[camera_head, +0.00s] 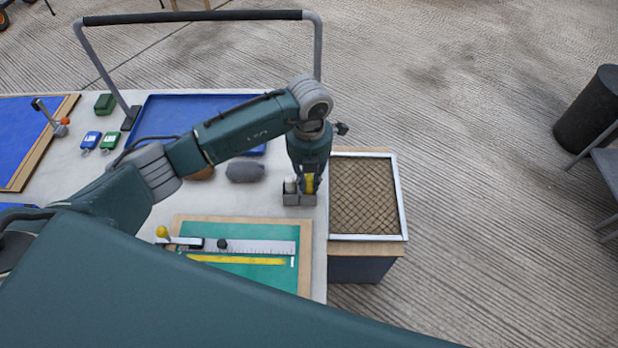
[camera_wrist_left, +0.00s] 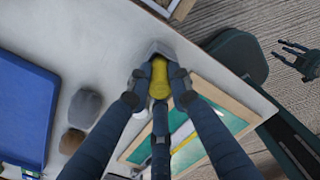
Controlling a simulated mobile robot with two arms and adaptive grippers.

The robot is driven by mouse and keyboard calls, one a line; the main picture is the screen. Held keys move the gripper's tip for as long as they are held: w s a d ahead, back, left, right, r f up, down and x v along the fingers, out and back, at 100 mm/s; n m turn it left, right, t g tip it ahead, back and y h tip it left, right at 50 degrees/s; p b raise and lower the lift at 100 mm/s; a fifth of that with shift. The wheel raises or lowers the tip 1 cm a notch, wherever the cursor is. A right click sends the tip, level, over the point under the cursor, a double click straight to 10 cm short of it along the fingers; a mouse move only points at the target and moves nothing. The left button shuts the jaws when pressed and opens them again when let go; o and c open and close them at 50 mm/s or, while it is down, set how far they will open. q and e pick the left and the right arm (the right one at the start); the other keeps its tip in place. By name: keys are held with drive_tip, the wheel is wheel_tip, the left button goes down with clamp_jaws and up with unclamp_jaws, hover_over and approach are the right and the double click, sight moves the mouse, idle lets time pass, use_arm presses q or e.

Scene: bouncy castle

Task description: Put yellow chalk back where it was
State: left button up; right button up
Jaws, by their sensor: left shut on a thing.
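My left gripper (camera_head: 309,182) is shut on the yellow chalk (camera_head: 309,185), which shows as a short yellow piece between the fingers. In the left wrist view the yellow chalk (camera_wrist_left: 158,80) sits between the fingertips of my left gripper (camera_wrist_left: 160,84). A small grey holder (camera_head: 299,199) stands on the table's right part, right at the gripper's tips; the grey holder also shows in the left wrist view (camera_wrist_left: 155,48). I cannot tell whether the chalk is inside it or just above. My right gripper (camera_wrist_left: 291,56) shows open and empty, over the floor.
A green board (camera_head: 240,235) with a ruler and a yellow strip lies in front of the holder. A grey lump (camera_head: 245,171) and a blue tray (camera_head: 190,103) lie to the left. A framed mesh box (camera_head: 365,200) stands against the table's right edge.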

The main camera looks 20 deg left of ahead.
use_arm(q)
drive_tip(key=shift+f, duration=0.5)
drive_tip(key=shift+f, duration=0.1)
drive_tip(key=o, duration=1)
drive_tip(key=shift+c, duration=0.2)
